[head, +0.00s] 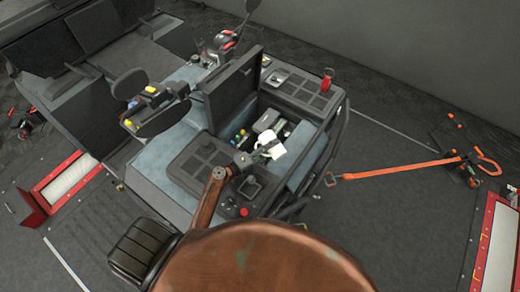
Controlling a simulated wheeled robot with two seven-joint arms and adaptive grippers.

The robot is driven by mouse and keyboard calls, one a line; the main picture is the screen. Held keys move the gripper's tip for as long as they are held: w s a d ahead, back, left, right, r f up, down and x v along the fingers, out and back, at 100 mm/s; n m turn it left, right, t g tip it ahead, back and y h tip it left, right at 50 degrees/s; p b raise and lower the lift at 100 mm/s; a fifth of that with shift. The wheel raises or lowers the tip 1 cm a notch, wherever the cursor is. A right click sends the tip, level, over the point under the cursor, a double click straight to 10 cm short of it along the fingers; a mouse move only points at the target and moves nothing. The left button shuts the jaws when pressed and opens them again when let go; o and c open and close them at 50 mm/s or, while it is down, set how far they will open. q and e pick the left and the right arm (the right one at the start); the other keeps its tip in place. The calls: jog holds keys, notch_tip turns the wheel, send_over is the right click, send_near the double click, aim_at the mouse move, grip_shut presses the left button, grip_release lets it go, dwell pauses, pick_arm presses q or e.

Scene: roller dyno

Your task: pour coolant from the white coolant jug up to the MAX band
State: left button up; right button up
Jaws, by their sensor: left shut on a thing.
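The white coolant jug (292,146) is over the open bay of the vehicle, left of a blue-grey side panel. It looks tilted, but its spout and any liquid are too small to make out. My left gripper (271,147) is shut on the jug at its left side, with my arm coming up from below. The coolant reservoir and its MAX band cannot be made out; the jug and gripper cover part of the bay. My right gripper is not in view.
A dark raised lid (232,90) stands behind the bay. Small coloured caps (240,136) sit left of the jug. A red can (327,78) stands on the rear panel. An orange strap (400,170) runs across the floor at right.

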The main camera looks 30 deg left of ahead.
pick_arm(q)
jog(key=shift+f+n, duration=0.1)
jog(key=shift+n, duration=0.3)
dwell(0.6)
